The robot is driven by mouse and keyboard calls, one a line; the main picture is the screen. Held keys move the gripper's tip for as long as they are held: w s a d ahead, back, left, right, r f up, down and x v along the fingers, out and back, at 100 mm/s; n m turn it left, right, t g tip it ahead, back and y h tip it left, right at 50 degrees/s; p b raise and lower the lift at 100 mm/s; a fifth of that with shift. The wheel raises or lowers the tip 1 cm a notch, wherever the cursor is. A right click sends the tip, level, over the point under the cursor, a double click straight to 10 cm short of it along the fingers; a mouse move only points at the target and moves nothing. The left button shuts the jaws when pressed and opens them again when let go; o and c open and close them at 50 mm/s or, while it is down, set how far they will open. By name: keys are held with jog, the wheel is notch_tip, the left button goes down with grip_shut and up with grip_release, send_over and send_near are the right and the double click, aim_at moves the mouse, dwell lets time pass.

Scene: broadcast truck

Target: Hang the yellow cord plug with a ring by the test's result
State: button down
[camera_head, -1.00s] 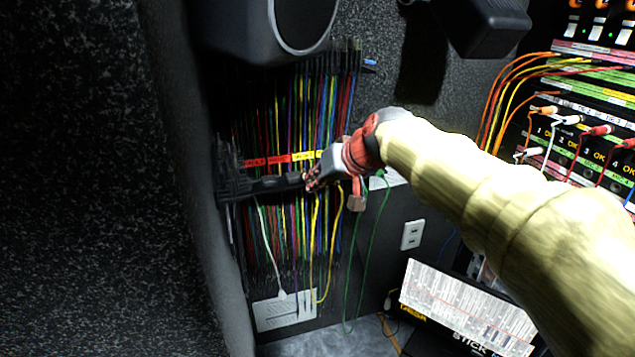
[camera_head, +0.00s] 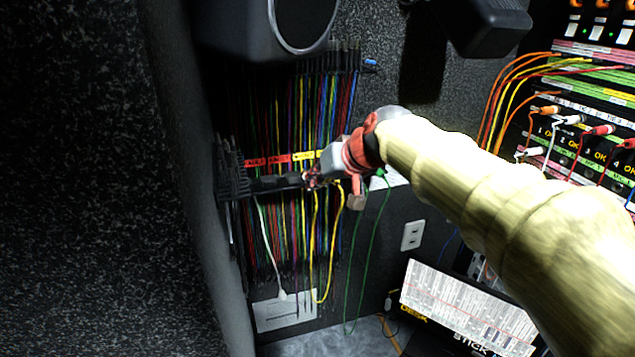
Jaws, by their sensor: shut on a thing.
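My gripper (camera_head: 310,178) is at the hanging rack (camera_head: 268,184) on the back wall, at the rack's right part. It is shut on the yellow cord's plug, which is mostly hidden by the fingers. The yellow cord (camera_head: 328,265) hangs in a loop below the gripper. Red labels (camera_head: 267,160) and a yellow label (camera_head: 305,155) sit above the rack bar. A white cord (camera_head: 267,235) hangs at the rack's left and a green cord (camera_head: 362,270) hangs right of my gripper. I cannot make out a ring on the plug.
Many coloured cables (camera_head: 300,110) hang densely behind the rack. A dark speaker-like box (camera_head: 262,28) juts out above. A wall outlet (camera_head: 412,235) is to the right. A patch panel (camera_head: 590,140) with plugged cords and "OK" marks stands at far right. A white printed sheet (camera_head: 470,300) lies lower right.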

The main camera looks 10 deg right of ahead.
jog(key=shift+f, duration=0.1)
dwell(0.5)
jog(key=c, duration=1.9)
grip_release()
jog(key=o, duration=0.5)
jog(key=o, duration=0.7)
jog(key=shift+o, duration=0.3)
jog(key=shift+s+d+b, duration=0.15)
jog(key=shift+s+b, duration=0.45)
jog(key=shift+s, duration=0.1)
jog(key=shift+s, duration=0.35)
jog(key=shift+s+d+b, duration=0.15)
jog(key=shift+s+b, duration=0.25)
jog(key=shift+s, duration=0.15)
